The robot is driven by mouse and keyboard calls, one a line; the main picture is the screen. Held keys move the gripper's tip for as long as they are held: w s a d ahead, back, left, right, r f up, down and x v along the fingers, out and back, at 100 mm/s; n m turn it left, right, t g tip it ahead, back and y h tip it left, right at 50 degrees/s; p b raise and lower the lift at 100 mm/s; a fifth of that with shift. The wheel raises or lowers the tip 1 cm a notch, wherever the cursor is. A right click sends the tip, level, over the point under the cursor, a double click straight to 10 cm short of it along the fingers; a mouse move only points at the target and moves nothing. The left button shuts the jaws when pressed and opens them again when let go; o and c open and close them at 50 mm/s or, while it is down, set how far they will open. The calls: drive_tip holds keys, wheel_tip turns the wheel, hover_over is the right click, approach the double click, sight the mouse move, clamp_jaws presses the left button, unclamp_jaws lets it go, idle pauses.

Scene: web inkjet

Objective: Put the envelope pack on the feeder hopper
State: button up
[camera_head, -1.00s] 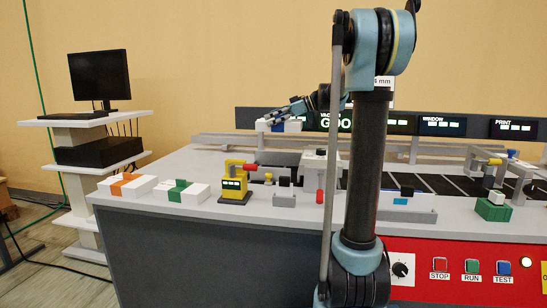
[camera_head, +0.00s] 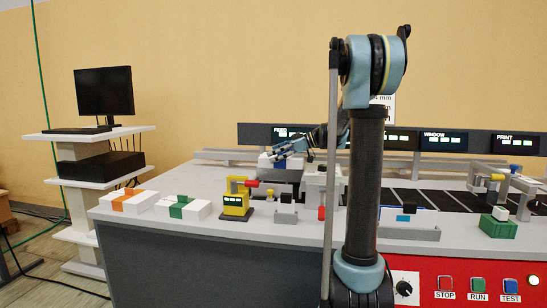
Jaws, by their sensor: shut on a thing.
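My gripper (camera_head: 281,154) is at the back of the machine, under the FEED display, reaching down and to the left from my arm. It is shut on a white envelope pack with a blue band (camera_head: 265,163). The gripper partly hides this pack. The feeder hopper seems to be the grey area (camera_head: 262,175) just below and around the pack. I cannot tell whether the pack touches it.
White packs with an orange band (camera_head: 127,202) and a green band (camera_head: 183,208) lie at the table's left front. A yellow device (camera_head: 236,203) and a small grey block (camera_head: 286,216) stand before the hopper. A monitor (camera_head: 104,91) stands on the left shelf.

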drive_tip(key=shift+f, duration=0.55)
drive_tip(key=o, duration=0.9)
drive_tip(key=shift+o, duration=0.2)
drive_tip(key=shift+r, duration=0.45)
wheel_tip(320, 180, up, 5)
hover_over(300, 156)
drive_tip(key=shift+s+a+f, duration=0.15)
drive_tip(key=shift+s+a, duration=0.05)
drive_tip(key=shift+d, duration=0.25)
drive_tip(key=shift+s, duration=0.1)
